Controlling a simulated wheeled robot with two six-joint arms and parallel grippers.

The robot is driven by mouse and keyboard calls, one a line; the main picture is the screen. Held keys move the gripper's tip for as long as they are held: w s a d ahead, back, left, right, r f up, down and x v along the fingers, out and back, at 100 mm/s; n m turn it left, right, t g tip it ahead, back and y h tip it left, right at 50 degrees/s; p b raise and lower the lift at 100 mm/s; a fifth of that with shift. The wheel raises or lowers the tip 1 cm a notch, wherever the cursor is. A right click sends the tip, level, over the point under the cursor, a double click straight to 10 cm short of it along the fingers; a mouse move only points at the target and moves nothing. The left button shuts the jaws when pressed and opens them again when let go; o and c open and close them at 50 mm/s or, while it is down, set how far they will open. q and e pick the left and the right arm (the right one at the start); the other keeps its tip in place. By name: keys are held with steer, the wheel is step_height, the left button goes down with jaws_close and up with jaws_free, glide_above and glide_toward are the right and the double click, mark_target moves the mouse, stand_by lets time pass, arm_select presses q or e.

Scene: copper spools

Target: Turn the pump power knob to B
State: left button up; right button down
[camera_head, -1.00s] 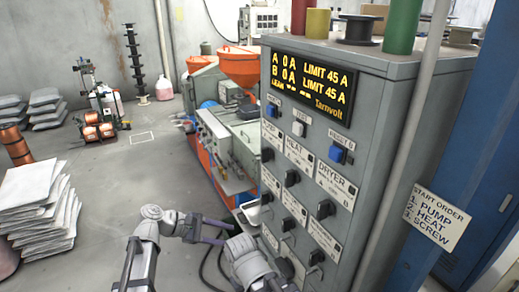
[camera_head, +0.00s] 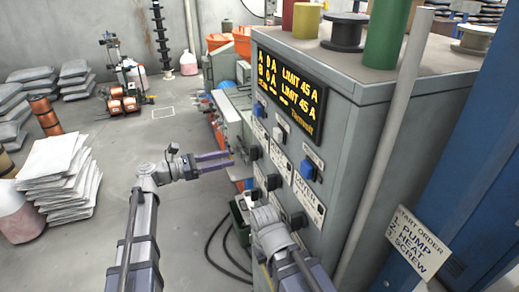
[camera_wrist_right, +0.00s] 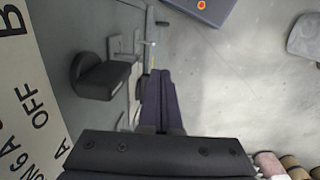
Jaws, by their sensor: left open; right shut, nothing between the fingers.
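The grey control cabinet (camera_head: 335,160) fills the right of the head view. Several black knobs run down its front; the leftmost in the upper row (camera_head: 254,153) sits under the blue button, and its label is too small to read. My left gripper (camera_head: 228,160) is open and empty, its purple fingers pointing right, just left of that knob. In the right wrist view my right gripper (camera_wrist_right: 160,75) is shut and empty, beside a black knob (camera_wrist_right: 100,78) near a plate reading OFF, A and B.
The display (camera_head: 289,90) shows 0 A for both A and B, limit 45 A. A start-order sign (camera_head: 421,243) hangs at the right. A pale pole (camera_head: 385,150) stands against the cabinet. Stacked white bags (camera_head: 62,175) lie left; the floor between is open.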

mark_target(255, 153)
arm_select(q)
steer(key=x, duration=0.7)
steer(key=shift+d, duration=0.3)
steer(key=shift+w, duration=0.1)
jaws_close()
stand_by(0.5)
